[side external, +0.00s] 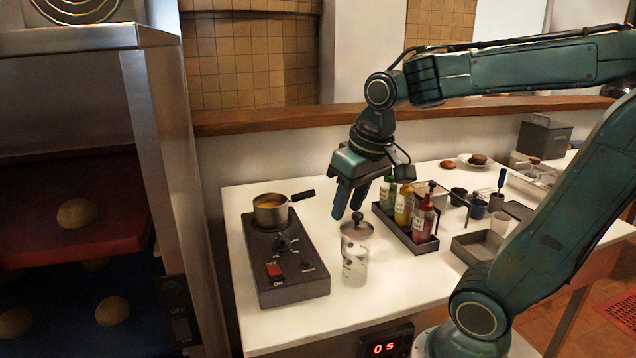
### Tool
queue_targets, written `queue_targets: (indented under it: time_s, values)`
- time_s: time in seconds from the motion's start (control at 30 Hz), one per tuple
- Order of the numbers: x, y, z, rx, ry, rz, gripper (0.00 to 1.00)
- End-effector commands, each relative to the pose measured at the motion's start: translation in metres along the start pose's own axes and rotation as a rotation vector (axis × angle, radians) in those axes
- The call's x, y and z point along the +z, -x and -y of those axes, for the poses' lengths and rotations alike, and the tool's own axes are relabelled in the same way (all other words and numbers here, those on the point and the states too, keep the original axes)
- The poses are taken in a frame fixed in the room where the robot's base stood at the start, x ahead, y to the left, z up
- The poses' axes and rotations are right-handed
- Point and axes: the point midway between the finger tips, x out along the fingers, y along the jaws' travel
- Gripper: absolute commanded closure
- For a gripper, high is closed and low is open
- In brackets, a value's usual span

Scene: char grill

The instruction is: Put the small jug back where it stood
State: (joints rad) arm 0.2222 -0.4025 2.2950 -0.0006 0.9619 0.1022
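My gripper (347,212) points down over the white counter, its two blue fingers slightly apart with nothing visible between them. I cannot tell whether a fingertip touches the knob. No thing is plainly a small jug; I cannot tell if this vessel is it. A small metal saucepan (270,213) with yellow contents and a dark handle sits on the hot plate (287,262), left of my gripper.
A dark tray (408,236) holds green, yellow and red sauce bottles, right of the glass vessel. Dark cups (478,208), an empty grey tray (476,247) and a plate (472,161) with food stand farther right. A rack with buns (77,213) is at left. Front counter is clear.

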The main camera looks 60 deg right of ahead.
Motion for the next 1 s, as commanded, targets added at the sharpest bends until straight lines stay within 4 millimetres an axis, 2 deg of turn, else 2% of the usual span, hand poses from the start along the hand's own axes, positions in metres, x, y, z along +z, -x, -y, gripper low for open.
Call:
queue_targets:
  time_s: [0.2, 0.4, 0.6, 1.0]
  values:
    - [0.039, 0.015, 0.021, -0.049, 0.168, -0.109, 0.65]
    - [0.064, 0.019, 0.03, -0.082, 0.271, -0.176, 0.65]
    - [0.073, 0.019, 0.032, -0.095, 0.308, -0.2, 0.65]
    - [0.072, 0.019, 0.032, -0.095, 0.308, -0.199, 0.65]
